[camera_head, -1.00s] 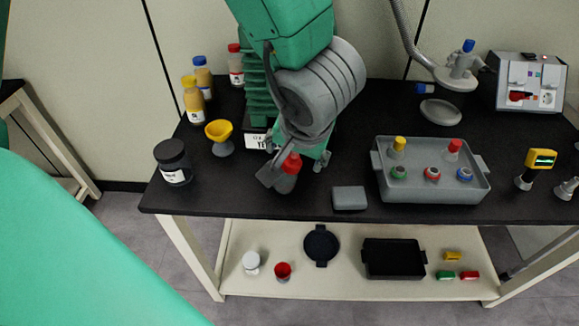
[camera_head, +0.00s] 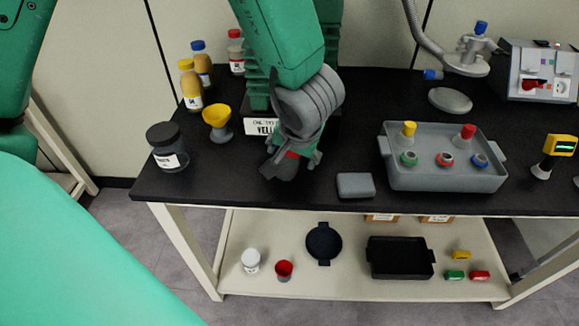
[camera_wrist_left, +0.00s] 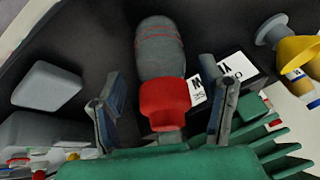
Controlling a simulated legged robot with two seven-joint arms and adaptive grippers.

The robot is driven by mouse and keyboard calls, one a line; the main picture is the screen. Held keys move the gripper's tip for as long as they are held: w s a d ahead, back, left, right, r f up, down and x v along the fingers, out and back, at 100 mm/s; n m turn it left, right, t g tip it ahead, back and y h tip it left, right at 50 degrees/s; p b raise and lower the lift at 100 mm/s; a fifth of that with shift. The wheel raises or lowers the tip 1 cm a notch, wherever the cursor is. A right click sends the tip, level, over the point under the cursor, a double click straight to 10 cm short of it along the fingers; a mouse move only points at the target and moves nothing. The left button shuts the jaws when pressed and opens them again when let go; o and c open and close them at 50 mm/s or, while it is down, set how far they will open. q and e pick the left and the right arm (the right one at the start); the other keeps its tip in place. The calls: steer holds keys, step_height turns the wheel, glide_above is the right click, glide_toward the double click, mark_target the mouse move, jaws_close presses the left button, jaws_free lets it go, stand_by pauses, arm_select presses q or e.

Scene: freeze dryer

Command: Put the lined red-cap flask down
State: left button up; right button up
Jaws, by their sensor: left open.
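The lined red-cap flask has a grey body with thin red lines, seen in the left wrist view (camera_wrist_left: 160,52), and a red cap (camera_wrist_left: 165,104). Its base points away from my gripper. In the head view, part of its red cap (camera_head: 291,155) shows near the table's front edge, left of the grey block; the rest is mostly hidden by my gripper. My left gripper (camera_wrist_left: 163,110) is open, with one finger on each side of the cap and visible gaps to both. It also shows in the head view (camera_head: 290,165). My right gripper is not in view.
A grey block (camera_head: 356,186) and a grey tray (camera_head: 400,181) with capped items lie to the right. A labelled sign (camera_head: 262,127), yellow funnel (camera_head: 216,117) and dark jar (camera_head: 167,148) stand behind and left. Black tabletop (camera_head: 225,180) is clear left of my gripper.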

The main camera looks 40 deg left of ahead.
arm_select(q)
steer(key=shift+s+r, duration=0.1)
steer(key=shift+c, duration=0.3)
steer(key=c, duration=1.3)
